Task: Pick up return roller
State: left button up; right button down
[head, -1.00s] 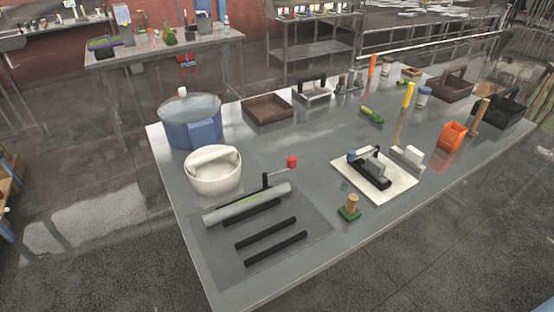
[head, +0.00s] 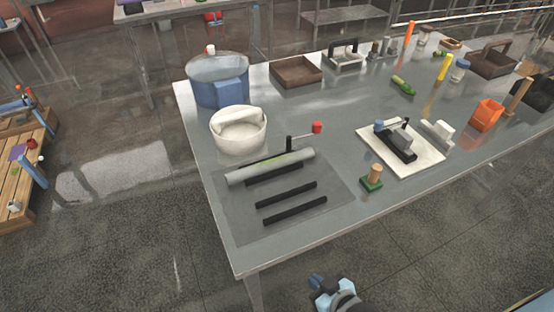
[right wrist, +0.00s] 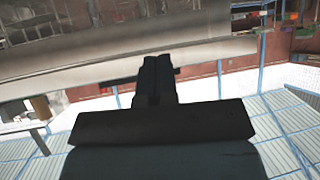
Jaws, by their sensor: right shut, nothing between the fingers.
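A long pale grey cylinder (head: 270,167), which looks like the return roller, lies at the near left of the grey table (head: 330,215). It rests along the back of a dark mat (head: 250,212), over a black bar. A black post with a red-knobbed lever (head: 317,127) stands close behind its right end. My right gripper (head: 318,283) is low at the bottom of the head view, in front of the table's near edge and well apart from the roller. The right wrist view shows its fingers (right wrist: 158,72) shut and empty. My left gripper is not in view.
A white bowl (head: 238,138) and a blue lidded pot (head: 218,88) stand behind the roller. Two black bars (head: 286,195) lie in front of it. A green-based wooden peg (head: 372,178) and a white board (head: 425,160) are to the right.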

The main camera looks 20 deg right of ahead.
aim_at(254, 170)
jog(key=k+l+z, duration=0.1)
jog(key=k+z, duration=0.15)
jog(key=k, duration=0.4)
jog(key=j+z, duration=0.15)
jog(key=z, duration=1.3)
jog(key=j, duration=3.3)
